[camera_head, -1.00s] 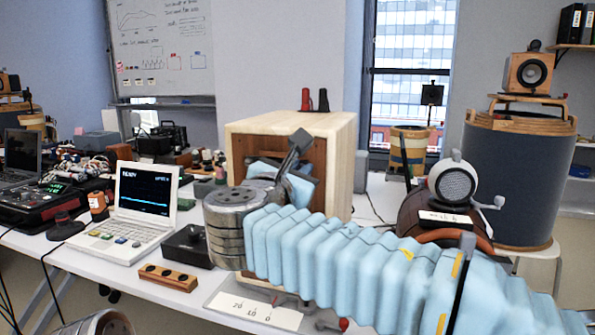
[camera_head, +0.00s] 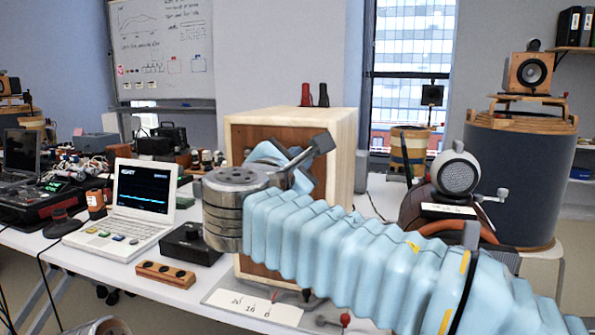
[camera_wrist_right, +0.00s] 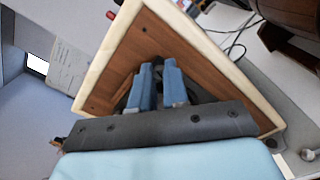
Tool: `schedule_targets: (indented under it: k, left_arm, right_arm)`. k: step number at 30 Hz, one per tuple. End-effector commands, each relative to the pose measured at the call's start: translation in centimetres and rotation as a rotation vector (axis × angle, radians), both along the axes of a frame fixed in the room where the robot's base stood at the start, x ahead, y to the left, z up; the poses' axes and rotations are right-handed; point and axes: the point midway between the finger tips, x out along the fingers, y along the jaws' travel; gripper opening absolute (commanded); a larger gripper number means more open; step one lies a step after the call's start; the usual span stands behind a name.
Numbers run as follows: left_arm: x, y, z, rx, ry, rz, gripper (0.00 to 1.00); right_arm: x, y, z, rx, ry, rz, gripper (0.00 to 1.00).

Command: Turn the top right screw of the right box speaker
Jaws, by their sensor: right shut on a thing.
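The box speaker (camera_head: 339,130) is a pale wooden box with a brown front panel, at centre in the head view. In the right wrist view its brown front panel (camera_wrist_right: 195,50) fills the middle, tilted, with small dark screws near its corners. My right gripper (camera_wrist_right: 158,68) has its blue fingers close to this panel, shut on a small dark thing that the fingers mostly hide. In the head view my right gripper (camera_head: 282,160) is at the upper part of the panel, and my blue-sleeved arm covers the lower part.
A laptop (camera_head: 140,200), a black box with a knob (camera_head: 190,243) and a wooden block with knobs (camera_head: 166,274) stand left of the speaker. Two binding posts (camera_head: 323,95) stand behind its top. A round white-grey device (camera_head: 459,175) is at right. A numbered plate (camera_head: 290,315) lies in front.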

Motion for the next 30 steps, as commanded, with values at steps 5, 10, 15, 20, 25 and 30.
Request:
schedule_targets:
  k: [5, 10, 15, 20, 25, 30]
  left_arm:
    - [0.0, 0.1, -1.6, 0.002, 0.000, 0.002, 0.43]
    - [0.1, 0.3, -2.8, 0.006, -0.003, 0.008, 0.43]
    - [0.3, 0.7, -3.9, 0.012, -0.005, 0.014, 0.43]
    - [0.4, 1.1, -4.8, 0.016, -0.008, 0.020, 0.43]
    - [0.6, 1.4, -5.8, 0.022, -0.011, 0.026, 0.43]
    - [0.7, 1.7, -6.8, 0.026, -0.013, 0.031, 0.43]
  right_arm:
    - [0.0, 0.1, -0.4, 0.158, -0.051, 0.001, 0.00]
    - [0.0, 0.0, -0.5, 0.312, -0.100, 0.000, 0.00]
    - [0.0, 0.1, -0.5, 0.466, -0.150, 0.000, 0.00]
    - [0.0, 0.1, -0.5, 0.610, -0.196, -0.001, 0.00]
    - [0.0, 0.1, -0.5, 0.765, -0.246, -0.001, 0.00]
    - [0.0, 0.1, -0.5, 0.917, -0.295, -0.001, 0.00]
